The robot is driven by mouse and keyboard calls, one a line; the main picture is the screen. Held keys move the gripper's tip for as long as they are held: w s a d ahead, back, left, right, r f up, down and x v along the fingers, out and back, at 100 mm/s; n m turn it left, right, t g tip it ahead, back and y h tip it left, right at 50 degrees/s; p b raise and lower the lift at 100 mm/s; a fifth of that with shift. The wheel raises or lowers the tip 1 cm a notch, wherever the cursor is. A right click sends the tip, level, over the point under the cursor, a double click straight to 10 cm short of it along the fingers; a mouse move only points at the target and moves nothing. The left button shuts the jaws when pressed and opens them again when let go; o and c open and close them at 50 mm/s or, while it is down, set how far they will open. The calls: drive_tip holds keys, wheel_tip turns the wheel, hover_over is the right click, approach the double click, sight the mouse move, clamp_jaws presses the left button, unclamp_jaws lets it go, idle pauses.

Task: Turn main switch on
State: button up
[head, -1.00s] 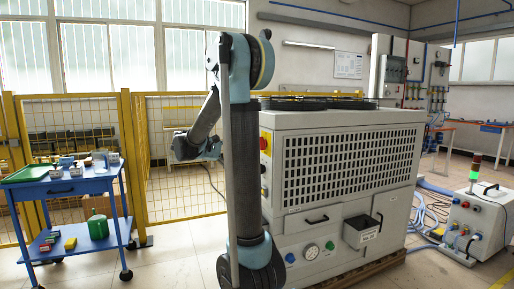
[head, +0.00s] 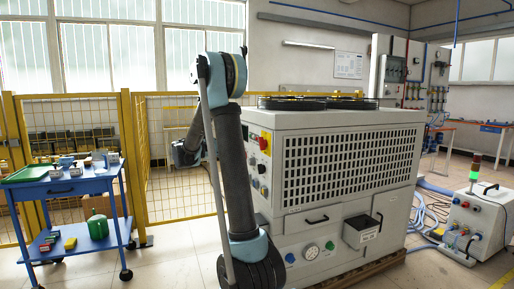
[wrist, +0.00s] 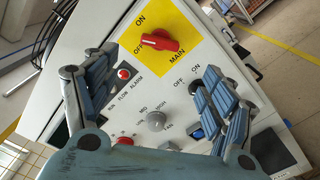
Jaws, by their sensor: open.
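The main switch is a red knob on a yellow plate (wrist: 188,30) marked ON, OFF and MAIN. The red knob (wrist: 160,41) shows at the top middle of the wrist view, lying crosswise with one end near the OFF mark. In the head view the yellow and red switch (head: 264,142) is on the left face of the grey cabinet. My gripper (wrist: 155,68) is open and empty, its two fingers spread over the panel, with the knob beyond and between the fingertips, apart from both. In the head view my fingers cannot be made out.
Other controls sit lower on the panel: a red alarm lamp (wrist: 124,74), a grey selector (wrist: 156,121) and an OFF/ON switch partly behind the right finger. A blue cart (head: 75,188) and yellow fence (head: 185,215) stand left of the cabinet (head: 400,215).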

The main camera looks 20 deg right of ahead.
sight(263, 144)
drive_tip(key=d, duration=1.2)
drive_tip(key=shift+w, duration=0.2)
drive_tip(key=c, duration=1)
